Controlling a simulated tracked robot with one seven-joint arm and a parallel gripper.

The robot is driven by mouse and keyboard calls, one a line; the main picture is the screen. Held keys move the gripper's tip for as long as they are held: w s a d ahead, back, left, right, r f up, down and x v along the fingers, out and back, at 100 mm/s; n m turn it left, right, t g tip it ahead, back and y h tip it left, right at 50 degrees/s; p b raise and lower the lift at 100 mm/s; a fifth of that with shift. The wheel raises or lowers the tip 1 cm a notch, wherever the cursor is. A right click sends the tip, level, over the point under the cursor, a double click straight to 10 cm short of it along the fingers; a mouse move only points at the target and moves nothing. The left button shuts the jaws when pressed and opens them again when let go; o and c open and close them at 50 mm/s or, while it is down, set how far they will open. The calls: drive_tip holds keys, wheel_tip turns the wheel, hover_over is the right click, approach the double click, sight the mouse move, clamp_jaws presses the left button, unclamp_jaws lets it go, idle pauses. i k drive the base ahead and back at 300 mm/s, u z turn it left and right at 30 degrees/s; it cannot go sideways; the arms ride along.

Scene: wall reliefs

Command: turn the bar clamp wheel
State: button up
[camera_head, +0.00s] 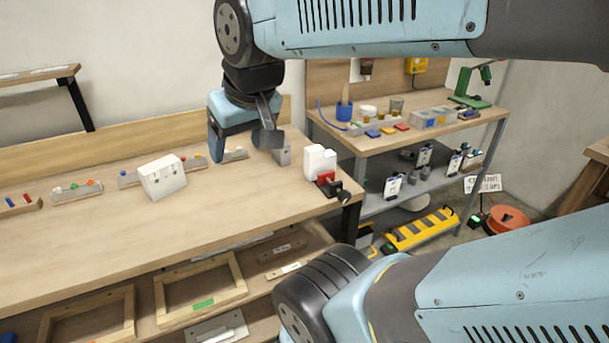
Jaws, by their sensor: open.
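A small red clamp-like part (326,178) sits at the right end of the wooden workbench, in front of white blocks (319,161). A black round knob or wheel (343,196) shows at its lower right, by the bench edge. It is too small to tell its details. My gripper (243,143) hangs over the back of the workbench, left of the red part and apart from it. It points down and its jaws are open, with nothing seen between them. A grey metal block (282,152) stands just right of the gripper, partly hidden by it.
A white box (163,177) stands on the workbench (120,235), left of my gripper. Low strips with coloured pieces (76,189) line the back. A second table (455,125) with trays and a green stand (473,88) is at the right. The bench's front middle is clear.

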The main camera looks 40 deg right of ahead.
sight(344, 196)
drive_tip(key=z, duration=0.8)
drive_tip(key=k, duration=1.05)
drive_tip(key=z, duration=0.35)
